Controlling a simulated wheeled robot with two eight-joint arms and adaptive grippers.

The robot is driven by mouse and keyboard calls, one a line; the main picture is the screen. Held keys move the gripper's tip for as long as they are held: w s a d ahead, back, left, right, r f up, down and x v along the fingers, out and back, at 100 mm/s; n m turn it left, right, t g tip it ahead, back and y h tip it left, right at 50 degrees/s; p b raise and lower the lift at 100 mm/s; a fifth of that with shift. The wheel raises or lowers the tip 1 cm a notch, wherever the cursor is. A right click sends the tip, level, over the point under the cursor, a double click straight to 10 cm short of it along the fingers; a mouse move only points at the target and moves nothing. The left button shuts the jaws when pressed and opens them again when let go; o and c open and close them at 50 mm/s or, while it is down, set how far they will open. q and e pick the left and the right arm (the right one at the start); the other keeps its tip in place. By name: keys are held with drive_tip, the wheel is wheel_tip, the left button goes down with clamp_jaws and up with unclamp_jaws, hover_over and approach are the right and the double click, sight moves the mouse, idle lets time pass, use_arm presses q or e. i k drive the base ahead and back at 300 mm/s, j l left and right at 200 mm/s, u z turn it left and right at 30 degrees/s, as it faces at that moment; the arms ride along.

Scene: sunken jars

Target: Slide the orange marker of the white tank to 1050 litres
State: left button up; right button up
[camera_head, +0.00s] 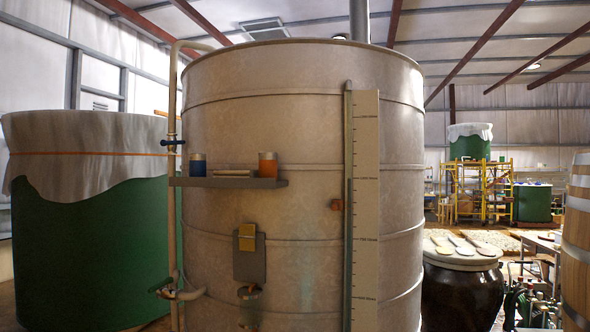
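The white tank (270,120), a large pale beige cylinder, fills the middle of the head view. A tall pale scale board (366,205) stands upright on its right front, with several printed lines too small to read. A narrow upright rail or tube (348,150) runs along the board's left edge. A small orange-brown block, apparently the marker (337,205), sits at that rail, at a height between the second and third visible printed lines from the top. Neither of my grippers is in view.
A shelf (230,182) with a blue cup (198,165) and an orange cup (268,165) juts from the tank. A pipe (172,110) and valve are on its left. A green covered tank (90,250) stands left, a dark jar (460,295) right.

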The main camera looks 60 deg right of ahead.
sight(337, 205)
drive_tip(key=z, duration=1.55)
